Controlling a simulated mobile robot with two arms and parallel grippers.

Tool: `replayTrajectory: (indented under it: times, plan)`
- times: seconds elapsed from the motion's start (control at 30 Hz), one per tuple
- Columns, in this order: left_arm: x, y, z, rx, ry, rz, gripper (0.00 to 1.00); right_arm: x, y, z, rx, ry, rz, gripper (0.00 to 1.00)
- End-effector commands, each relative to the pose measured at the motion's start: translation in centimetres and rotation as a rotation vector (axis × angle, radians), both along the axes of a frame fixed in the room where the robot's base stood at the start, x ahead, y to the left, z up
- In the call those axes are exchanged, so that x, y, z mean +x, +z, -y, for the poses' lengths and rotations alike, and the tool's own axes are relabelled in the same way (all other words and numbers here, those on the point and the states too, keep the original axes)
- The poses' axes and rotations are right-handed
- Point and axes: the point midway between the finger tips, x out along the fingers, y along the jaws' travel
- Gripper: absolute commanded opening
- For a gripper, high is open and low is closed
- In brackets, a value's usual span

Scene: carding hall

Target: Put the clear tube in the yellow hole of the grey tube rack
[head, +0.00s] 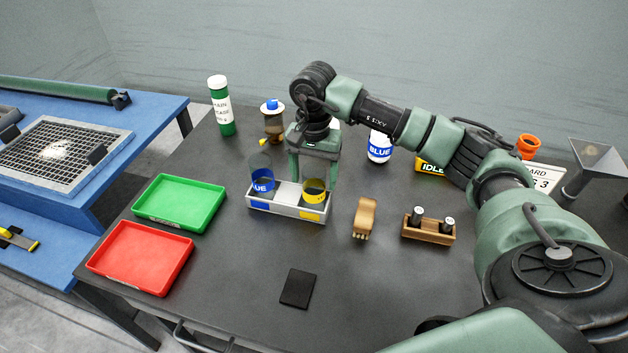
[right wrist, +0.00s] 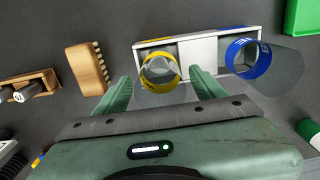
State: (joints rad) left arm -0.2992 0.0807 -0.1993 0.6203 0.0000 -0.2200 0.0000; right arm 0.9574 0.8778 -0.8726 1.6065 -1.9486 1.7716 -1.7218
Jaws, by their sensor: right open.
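The grey tube rack (head: 286,209) stands mid-table, with a blue patch on its left front and a yellow patch on its right; it also shows in the right wrist view (right wrist: 205,50). A clear tube with a yellow band (head: 314,192) stands upright at the yellow end; it shows in the right wrist view (right wrist: 160,80). Another clear tube with a blue band (head: 261,172) stands at the blue end. My right gripper (head: 314,168) is open, its fingers on either side of the yellow-banded tube. The tubes' lower ends are hidden. My left gripper is out of view.
Green (head: 180,203) and red (head: 140,258) trays lie left. A wooden brush (head: 364,217) and a wooden holder (head: 428,230) stand right of the rack. A dark pad (head: 297,288) lies in front. Bottles, including a green one (head: 221,108), stand behind. The front middle is mostly clear.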

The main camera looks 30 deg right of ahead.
Motion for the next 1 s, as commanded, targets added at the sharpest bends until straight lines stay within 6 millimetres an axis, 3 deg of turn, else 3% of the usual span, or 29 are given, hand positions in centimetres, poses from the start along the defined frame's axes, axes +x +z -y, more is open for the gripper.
replayTrajectory:
  times: [0.3, 0.5, 1.0]
  plan:
    - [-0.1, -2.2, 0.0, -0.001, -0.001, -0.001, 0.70, 0.1, 6.7, 0.0, 0.000, 0.001, 0.006, 0.70]
    - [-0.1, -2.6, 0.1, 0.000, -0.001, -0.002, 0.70, 0.0, 9.7, 0.0, 0.000, 0.001, 0.001, 0.70]
    - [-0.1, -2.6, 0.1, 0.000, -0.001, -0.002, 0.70, 0.0, 10.5, 0.0, 0.001, 0.001, -0.001, 0.70]
